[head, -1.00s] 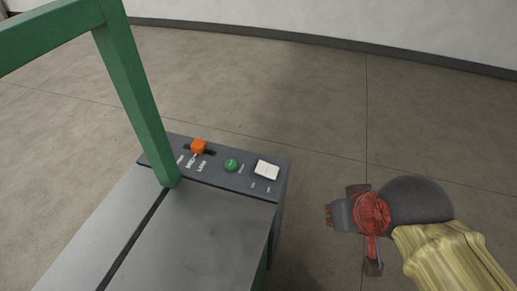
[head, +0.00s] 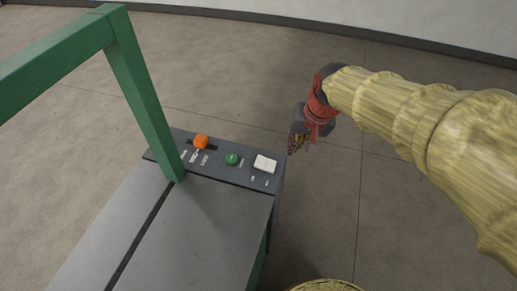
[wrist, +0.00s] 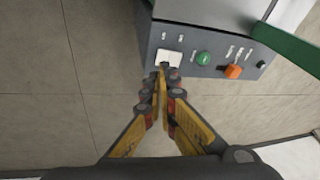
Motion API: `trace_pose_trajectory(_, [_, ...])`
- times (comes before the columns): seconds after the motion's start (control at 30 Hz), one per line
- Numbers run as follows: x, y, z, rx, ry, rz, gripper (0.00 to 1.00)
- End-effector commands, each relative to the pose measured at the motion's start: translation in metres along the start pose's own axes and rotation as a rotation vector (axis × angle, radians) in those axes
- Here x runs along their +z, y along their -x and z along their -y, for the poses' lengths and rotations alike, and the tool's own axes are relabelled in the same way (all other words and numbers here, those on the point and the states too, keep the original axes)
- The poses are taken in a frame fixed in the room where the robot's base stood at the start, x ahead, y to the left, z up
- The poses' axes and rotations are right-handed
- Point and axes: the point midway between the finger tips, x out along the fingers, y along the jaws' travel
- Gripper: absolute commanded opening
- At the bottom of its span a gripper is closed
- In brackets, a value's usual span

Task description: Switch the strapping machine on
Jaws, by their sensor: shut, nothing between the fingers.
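The strapping machine (head: 190,232) has a grey top, a green arch (head: 141,95) and a dark control panel along its far edge. The panel carries an orange slider knob (head: 201,142), a green round button (head: 232,159) and a white rocker switch (head: 265,164) at the right end. In the wrist view the white switch (wrist: 168,58) lies just beyond my fingertips. My gripper (head: 294,148) is shut and empty, beside the panel's right end. In the wrist view my gripper (wrist: 162,72) overlaps the switch's lower edge; I cannot tell whether it touches. The small panel labels are too blurred to read.
Open floor (head: 330,200) surrounds the machine on the right and at the back. A pale wall (head: 400,18) with a dark skirting stands far behind. The green arch rises over the left part of the machine.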

Motion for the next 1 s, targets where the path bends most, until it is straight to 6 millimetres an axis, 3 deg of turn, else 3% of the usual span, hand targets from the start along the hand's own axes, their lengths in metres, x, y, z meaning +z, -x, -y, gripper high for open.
trace_pose_trajectory(0.03, [-0.015,-0.006,0.007,-0.005,-0.019,0.027,0.00])
trace_pose_trajectory(0.2, [-0.056,-0.044,0.027,-0.025,-0.092,0.092,0.00])
trace_pose_trajectory(0.4, [-0.087,-0.097,0.043,-0.038,-0.174,0.160,0.00])
trace_pose_trajectory(0.67, [-0.101,-0.141,0.052,-0.044,-0.235,0.205,0.00])
trace_pose_trajectory(1.0, [-0.102,-0.148,0.053,-0.045,-0.243,0.209,0.00])
